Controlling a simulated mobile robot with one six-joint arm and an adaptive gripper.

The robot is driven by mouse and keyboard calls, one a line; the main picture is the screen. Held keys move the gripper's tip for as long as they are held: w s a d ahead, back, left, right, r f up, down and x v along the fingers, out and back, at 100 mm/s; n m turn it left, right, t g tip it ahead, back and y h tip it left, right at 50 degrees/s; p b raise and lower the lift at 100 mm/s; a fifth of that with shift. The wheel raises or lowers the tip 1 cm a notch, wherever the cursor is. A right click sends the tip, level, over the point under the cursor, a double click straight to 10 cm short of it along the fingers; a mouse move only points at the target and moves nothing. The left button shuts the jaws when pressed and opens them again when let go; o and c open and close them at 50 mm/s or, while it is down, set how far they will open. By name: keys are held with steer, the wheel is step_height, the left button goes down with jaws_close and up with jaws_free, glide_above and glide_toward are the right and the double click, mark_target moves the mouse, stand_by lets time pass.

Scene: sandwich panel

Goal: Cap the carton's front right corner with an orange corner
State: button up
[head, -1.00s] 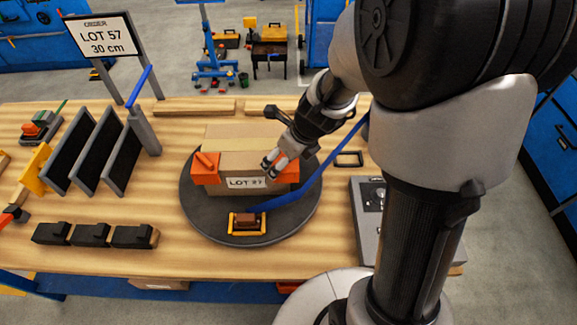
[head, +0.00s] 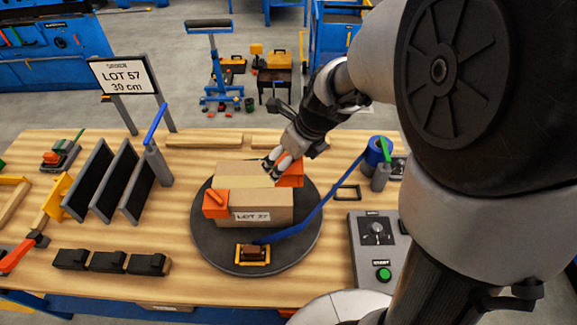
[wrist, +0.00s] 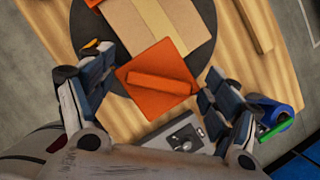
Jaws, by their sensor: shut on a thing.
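The brown carton (head: 262,205) with a LOT 57 label and a tape strip sits on the dark round turntable (head: 215,245). An orange corner (head: 215,203) caps its front left corner. My gripper (head: 275,165) is shut on another orange corner (head: 292,174), at the carton's right side, behind the front edge in the head view. In the wrist view, the held orange corner (wrist: 155,80) shows its ridge between the fingers and overlaps one end of the carton (wrist: 150,25). Whether it touches the carton is unclear. The carton's front right corner looks bare.
A blue strap (head: 318,210) runs from a blue roll (head: 378,150) to a yellow-framed buckle (head: 252,254) on the turntable. A control box (head: 375,255) stands at right. Dark panels (head: 115,180) and black blocks (head: 108,261) stand at left.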

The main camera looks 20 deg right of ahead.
step_height(320, 180, up, 4)
steer(key=shift+f+p, duration=0.2)
steer(key=shift+p, duration=0.2)
steer(key=b, duration=0.3)
glide_above(283, 197)
step_height(283, 197, down, 8)
steer(key=r, duration=0.1)
steer(key=f+b, duration=0.7)
steer(key=s+f+b, duration=0.1)
steer(key=f+b, duration=0.2)
steer(key=f, duration=0.1)
steer(key=shift+d+f, duration=0.25)
steer(key=o, duration=1.1)
